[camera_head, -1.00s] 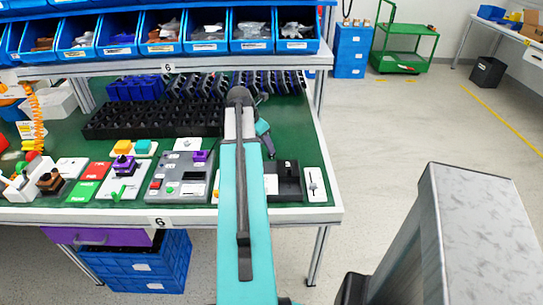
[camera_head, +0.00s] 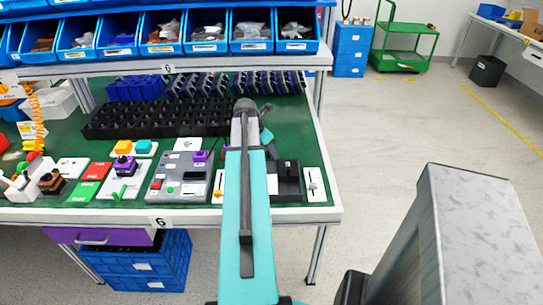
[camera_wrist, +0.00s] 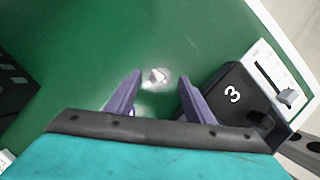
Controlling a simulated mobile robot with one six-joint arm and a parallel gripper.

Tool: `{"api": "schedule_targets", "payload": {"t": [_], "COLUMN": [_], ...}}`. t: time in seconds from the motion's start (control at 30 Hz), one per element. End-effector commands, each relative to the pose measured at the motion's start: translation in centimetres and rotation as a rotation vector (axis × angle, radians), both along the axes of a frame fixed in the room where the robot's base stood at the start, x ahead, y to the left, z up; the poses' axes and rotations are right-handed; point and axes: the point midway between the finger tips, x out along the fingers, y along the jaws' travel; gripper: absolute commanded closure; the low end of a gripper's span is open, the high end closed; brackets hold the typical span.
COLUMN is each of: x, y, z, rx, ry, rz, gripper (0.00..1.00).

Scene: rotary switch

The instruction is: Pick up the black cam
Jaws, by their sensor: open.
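In the wrist view my gripper (camera_wrist: 160,84) is open, with its two purple fingers spread above the green table top (camera_wrist: 90,50). A small shiny whitish piece (camera_wrist: 157,76) shows between the fingertips; I cannot tell whether it is on the table or what it is. No piece in view can be clearly told as the black cam. A black block marked 3 (camera_wrist: 236,94) lies just right of the fingers, apart from them.
A white slider plate (camera_head: 315,185) stands at the table's right front corner. A grey control box (camera_head: 180,178) and several coloured switches stand to the left. A black slotted tray (camera_head: 155,118) lies behind, under a shelf of blue bins (camera_head: 206,32). Some green table is clear around the fingers.

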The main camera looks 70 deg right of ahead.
Motion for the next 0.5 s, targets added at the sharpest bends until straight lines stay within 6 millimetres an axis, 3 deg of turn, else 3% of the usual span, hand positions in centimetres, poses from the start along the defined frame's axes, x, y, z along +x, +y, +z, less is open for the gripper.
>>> {"api": "schedule_targets", "payload": {"t": [0.17,0.43,0.5], "x": [0.03,0.04,0.04], "y": [0.00,0.02,0.02], "z": [0.01,0.02,0.02], "rx": [0.000,0.000,0.000], "ry": [0.000,0.000,0.000], "rz": [0.000,0.001,0.001], "gripper": [0.52,0.95,0.95]}}
